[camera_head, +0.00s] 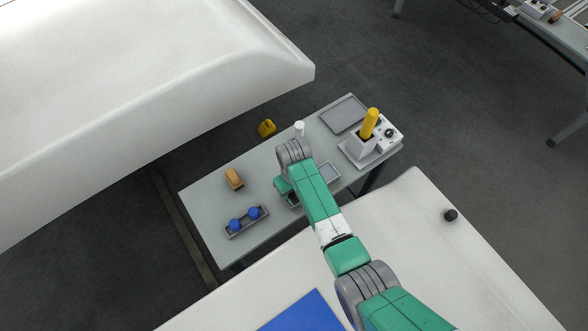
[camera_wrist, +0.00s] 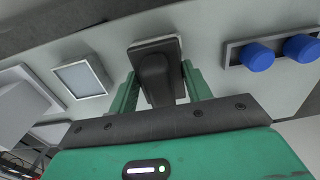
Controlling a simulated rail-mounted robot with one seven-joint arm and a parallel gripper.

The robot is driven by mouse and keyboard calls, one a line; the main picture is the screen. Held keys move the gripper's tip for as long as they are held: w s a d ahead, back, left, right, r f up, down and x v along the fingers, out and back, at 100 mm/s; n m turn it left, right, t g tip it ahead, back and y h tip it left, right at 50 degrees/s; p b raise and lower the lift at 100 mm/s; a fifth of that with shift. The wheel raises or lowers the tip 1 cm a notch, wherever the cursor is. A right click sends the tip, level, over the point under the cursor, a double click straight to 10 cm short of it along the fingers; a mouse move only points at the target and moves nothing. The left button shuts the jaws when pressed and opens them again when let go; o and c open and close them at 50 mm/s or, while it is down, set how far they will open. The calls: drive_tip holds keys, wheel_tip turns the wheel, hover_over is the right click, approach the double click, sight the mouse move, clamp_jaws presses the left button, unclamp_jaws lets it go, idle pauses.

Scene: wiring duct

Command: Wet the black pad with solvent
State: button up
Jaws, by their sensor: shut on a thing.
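My gripper (camera_wrist: 158,72) has its two green fingers shut on the dark grip of the black pad (camera_wrist: 154,48) in the wrist view. The pad is a dark, flat block with a pale edge. I cannot tell whether it touches the table or what lies under it. In the head view my arm mostly hides the gripper and pad. A shallow, light-rimmed tray (camera_head: 329,172) stands beside the gripper, and it also shows at the left of the wrist view (camera_wrist: 80,78). No thing is clearly marked as solvent.
White curved panels lie on both sides.

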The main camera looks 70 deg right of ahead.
drive_tip(key=shift+f, duration=0.5)
idle(1.2)
wheel_tip(320, 180, up, 7)
drive_tip(key=p, duration=0.7)
drive_tip(key=shift+r, duration=0.2)
drive_tip(key=shift+f, duration=0.1)
